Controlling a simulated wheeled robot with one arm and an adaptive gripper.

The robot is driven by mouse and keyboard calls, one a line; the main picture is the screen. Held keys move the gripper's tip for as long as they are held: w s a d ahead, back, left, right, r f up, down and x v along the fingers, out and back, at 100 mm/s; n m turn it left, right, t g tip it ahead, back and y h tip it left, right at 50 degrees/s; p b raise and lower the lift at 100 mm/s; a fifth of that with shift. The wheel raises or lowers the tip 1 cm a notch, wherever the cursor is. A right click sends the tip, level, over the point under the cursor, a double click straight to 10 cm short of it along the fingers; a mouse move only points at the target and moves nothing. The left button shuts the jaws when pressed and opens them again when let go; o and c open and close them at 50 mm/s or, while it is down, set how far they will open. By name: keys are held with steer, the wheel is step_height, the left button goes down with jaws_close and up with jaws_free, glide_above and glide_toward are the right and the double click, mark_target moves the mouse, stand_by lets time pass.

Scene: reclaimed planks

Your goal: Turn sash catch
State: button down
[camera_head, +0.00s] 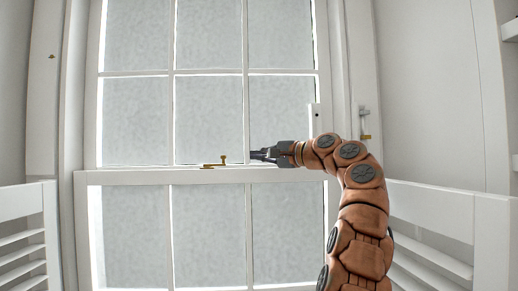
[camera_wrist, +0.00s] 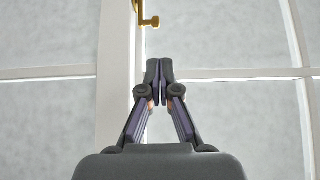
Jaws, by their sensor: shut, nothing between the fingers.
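The brass sash catch (camera_head: 215,163) sits on the meeting rail at the middle of the sash window, with a small upright knob at its right end. In the wrist view the brass catch (camera_wrist: 148,20) shows at the top, partly cut off by the frame edge. My gripper (camera_head: 254,155) is just right of the catch in the head view, pointing left, with a small gap between them. In the wrist view my gripper (camera_wrist: 159,64) has its fingertips together, below the catch and apart from it. It holds nothing.
The white window (camera_head: 130,178) has frosted panes with glazing bars close behind the gripper. White louvred shutters stand at the left (camera_head: 22,240) and right (camera_head: 440,215). A metal fitting with a brass end (camera_head: 365,125) is on the right frame.

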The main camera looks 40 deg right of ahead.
steer(key=x, duration=0.5)
steer(key=p+x, duration=0.1)
steer(key=x, duration=0.1)
steer(key=shift+w+d+f, duration=0.3)
steer(key=shift+d, duration=0.1)
steer(key=shift+r+p+x, duration=0.25)
steer(key=shift+p+x, duration=0.05)
steer(key=shift+x, duration=0.7)
steer(key=shift+s+a+r, duration=0.1)
steer(key=shift+a+r, duration=0.1)
steer(key=shift+a, duration=0.05)
steer(key=shift+a, duration=0.1)
